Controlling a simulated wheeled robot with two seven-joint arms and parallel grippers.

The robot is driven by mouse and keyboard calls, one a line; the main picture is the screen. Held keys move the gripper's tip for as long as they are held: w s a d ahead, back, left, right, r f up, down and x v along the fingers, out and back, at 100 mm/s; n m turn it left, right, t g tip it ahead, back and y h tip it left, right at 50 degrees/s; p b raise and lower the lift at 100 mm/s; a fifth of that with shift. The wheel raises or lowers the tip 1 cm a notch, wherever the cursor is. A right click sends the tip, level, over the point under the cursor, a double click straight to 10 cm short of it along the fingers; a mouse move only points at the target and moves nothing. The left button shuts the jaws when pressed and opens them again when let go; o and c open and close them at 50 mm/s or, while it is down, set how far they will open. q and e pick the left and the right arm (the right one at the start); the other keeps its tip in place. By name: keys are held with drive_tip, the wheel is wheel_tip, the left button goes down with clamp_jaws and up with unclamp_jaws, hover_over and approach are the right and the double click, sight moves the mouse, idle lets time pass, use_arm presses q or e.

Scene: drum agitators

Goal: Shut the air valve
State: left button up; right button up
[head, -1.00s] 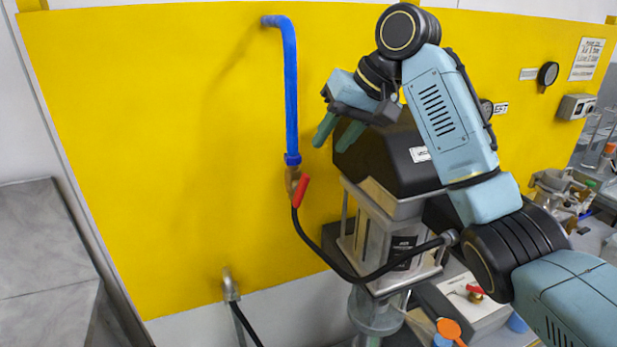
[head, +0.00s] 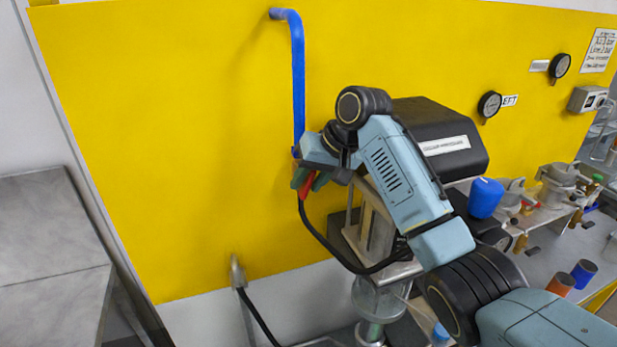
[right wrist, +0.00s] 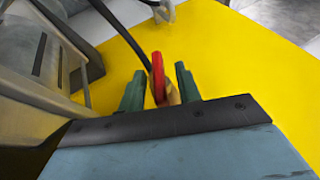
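The air valve's red handle (head: 306,187) is at the lower end of the blue pipe (head: 298,85) on the yellow wall panel. My right gripper (head: 309,181) is at the valve and hides much of its brass body. In the right wrist view the red handle (right wrist: 158,76) stands between the two green fingertips of my right gripper (right wrist: 160,88). The fingers are apart, with a gap visible on the handle's left side. The brass valve body (right wrist: 172,93) shows just beside the handle, close to the right finger. My left gripper is out of view.
A black hose (head: 325,243) curves from the valve to the agitator with the black cover (head: 440,135), right of my gripper. A second wall outlet (head: 237,272) is lower left. Blue container (head: 486,197) and gauges (head: 489,105) are farther right. The left panel area is clear.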

drive_tip(key=shift+w+a+f, duration=0.1)
drive_tip(key=shift+f, duration=0.05)
clamp_jaws()
drive_tip(key=shift+y, duration=0.6)
unclamp_jaws()
drive_tip(key=b+v, duration=0.2)
drive_tip(key=v, duration=1.1)
drive_tip(key=shift+r+b, duration=0.25)
drive_tip(key=shift+b, duration=0.05)
